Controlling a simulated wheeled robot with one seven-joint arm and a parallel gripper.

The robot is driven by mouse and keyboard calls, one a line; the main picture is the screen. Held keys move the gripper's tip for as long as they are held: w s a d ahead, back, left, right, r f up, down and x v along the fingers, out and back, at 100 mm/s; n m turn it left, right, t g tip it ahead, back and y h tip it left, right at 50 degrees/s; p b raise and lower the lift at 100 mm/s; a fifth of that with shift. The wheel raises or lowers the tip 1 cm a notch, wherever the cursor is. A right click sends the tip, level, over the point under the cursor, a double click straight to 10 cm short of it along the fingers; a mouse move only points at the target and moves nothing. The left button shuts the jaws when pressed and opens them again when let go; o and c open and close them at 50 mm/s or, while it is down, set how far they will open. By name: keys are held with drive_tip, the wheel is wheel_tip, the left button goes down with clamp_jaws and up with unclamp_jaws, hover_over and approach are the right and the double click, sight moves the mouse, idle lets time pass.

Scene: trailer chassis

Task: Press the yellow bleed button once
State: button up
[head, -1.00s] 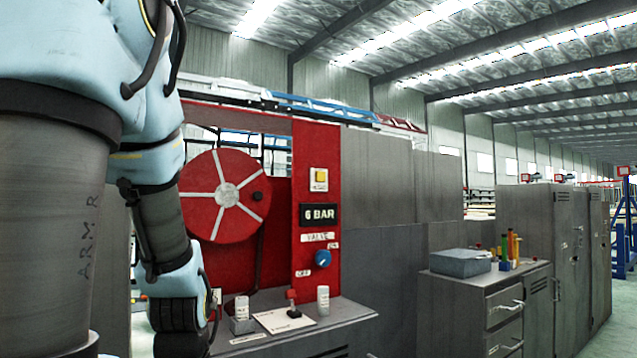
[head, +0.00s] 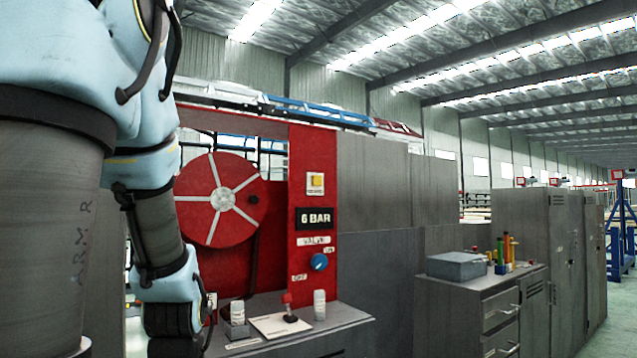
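The yellow bleed button (head: 316,180) sits in a pale square plate near the top of the red upright panel (head: 297,215). Below it are a black display reading "6 BAR" (head: 314,218), a "VALVE" label, and a blue knob (head: 319,262) between "OFF" and "ON" labels. My arm (head: 160,235) hangs down at the left, well to the left of the button. My gripper is not visible; the arm's lower end runs out of the bottom of the picture. Nothing is touching the button.
A red reel with pale spokes (head: 222,200) stands left of the panel. The grey bench (head: 345,318) below it carries a red-knobbed lever (head: 288,308) and two pale cylinders. A grey cabinet (head: 470,305) at right holds a grey box (head: 458,266) and coloured tools.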

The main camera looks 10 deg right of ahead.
clamp_jaws()
idle(1.0)
